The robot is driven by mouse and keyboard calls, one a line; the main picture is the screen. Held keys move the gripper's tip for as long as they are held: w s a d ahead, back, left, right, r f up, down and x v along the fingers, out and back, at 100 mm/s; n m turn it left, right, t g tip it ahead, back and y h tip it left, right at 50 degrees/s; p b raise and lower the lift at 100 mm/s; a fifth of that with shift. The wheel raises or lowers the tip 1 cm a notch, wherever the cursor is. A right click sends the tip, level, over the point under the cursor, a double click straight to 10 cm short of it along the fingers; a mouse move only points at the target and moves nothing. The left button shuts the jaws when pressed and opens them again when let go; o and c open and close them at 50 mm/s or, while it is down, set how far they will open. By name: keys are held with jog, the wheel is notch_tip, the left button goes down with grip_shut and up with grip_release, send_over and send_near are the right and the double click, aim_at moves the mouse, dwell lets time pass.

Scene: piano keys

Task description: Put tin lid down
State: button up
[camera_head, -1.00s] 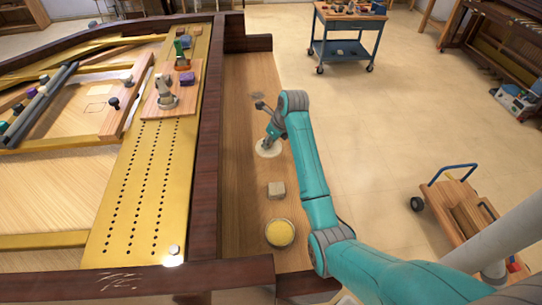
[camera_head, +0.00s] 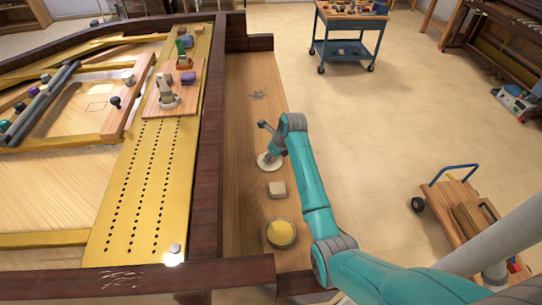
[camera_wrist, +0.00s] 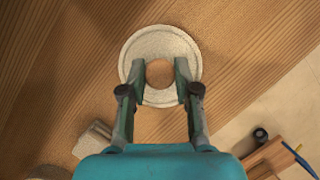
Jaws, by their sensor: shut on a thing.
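The tin lid (camera_wrist: 160,36) is a pale round disc with a raised rim and a brown round knob in its middle. My gripper (camera_wrist: 160,75) is shut on the knob, one finger on each side. In the head view the lid (camera_head: 265,164) is over the wooden ledge, under my wrist; I cannot tell whether it touches the wood. An open round tin (camera_head: 281,233) with yellow contents stands nearer on the same ledge. Part of its rim seems to show at the bottom left of the wrist view.
A small pale block (camera_head: 277,189) lies on the ledge (camera_head: 245,205) between lid and tin. The dark raised piano edge (camera_head: 207,190) borders the ledge on the left. The far part of the ledge is clear except for a dark mark (camera_head: 257,96).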

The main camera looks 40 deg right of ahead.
jog(key=o, duration=0.9)
jog(key=shift+f, duration=0.1)
jog(key=shift+o, duration=0.2)
jog(key=v, duration=1.2)
